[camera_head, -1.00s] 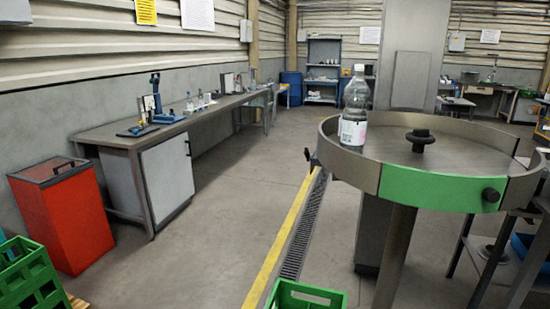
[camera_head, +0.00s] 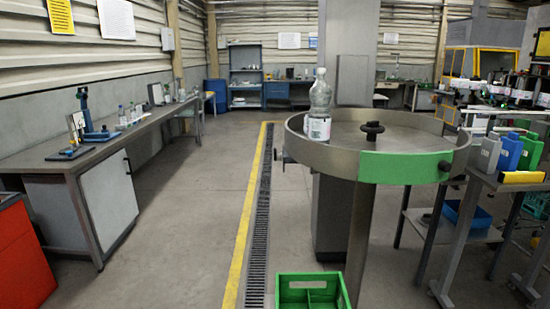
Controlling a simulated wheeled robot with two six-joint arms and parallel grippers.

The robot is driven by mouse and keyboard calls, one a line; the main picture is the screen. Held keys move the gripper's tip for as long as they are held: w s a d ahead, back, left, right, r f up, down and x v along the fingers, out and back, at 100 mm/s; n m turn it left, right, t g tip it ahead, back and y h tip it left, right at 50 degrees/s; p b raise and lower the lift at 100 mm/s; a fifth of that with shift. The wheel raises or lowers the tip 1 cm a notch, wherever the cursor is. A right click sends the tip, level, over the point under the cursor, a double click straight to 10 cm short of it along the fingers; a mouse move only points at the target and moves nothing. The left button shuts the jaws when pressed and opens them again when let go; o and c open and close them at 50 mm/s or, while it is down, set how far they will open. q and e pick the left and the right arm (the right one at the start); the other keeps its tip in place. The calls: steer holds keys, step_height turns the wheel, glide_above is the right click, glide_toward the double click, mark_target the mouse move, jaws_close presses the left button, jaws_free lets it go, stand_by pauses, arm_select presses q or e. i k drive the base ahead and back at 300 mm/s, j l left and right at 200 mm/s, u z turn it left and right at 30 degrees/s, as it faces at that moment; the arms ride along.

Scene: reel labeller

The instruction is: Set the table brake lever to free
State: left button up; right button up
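A round steel table (camera_head: 315,157) with a raised rim stands right of centre. Its rim has a green section (camera_head: 405,167) at the front. A small dark lever-like part (camera_head: 285,157) sticks out from the left side of the rim; its setting is too small to tell. A black knob (camera_head: 445,166) sits at the right end of the green section, and a black hub (camera_head: 372,129) rises from the table's middle. A clear bottle with a white label (camera_head: 319,108) stands upright at the table's left side. Neither of my grippers is in view.
A green crate (camera_head: 312,280) is on the floor in front of the table. A side table (camera_head: 510,182) with blue and green containers stands close at right. A long workbench (camera_head: 85,163) and red bin (camera_head: 22,262) are at left. The floor between is clear.

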mark_target(278, 155)
steer(key=j, duration=0.4)
steer(key=i+j, duration=0.15)
steer(key=j, duration=0.25)
steer(key=i+j, duration=0.15)
steer(key=j, duration=0.25)
steer(key=i+j, duration=0.1)
steer(key=j, duration=0.3)
steer(key=i+j, duration=0.15)
steer(key=j, duration=0.25)
steer(key=i+j+z, duration=0.1)
steer(key=j, duration=0.3)
steer(key=i, duration=1.7)
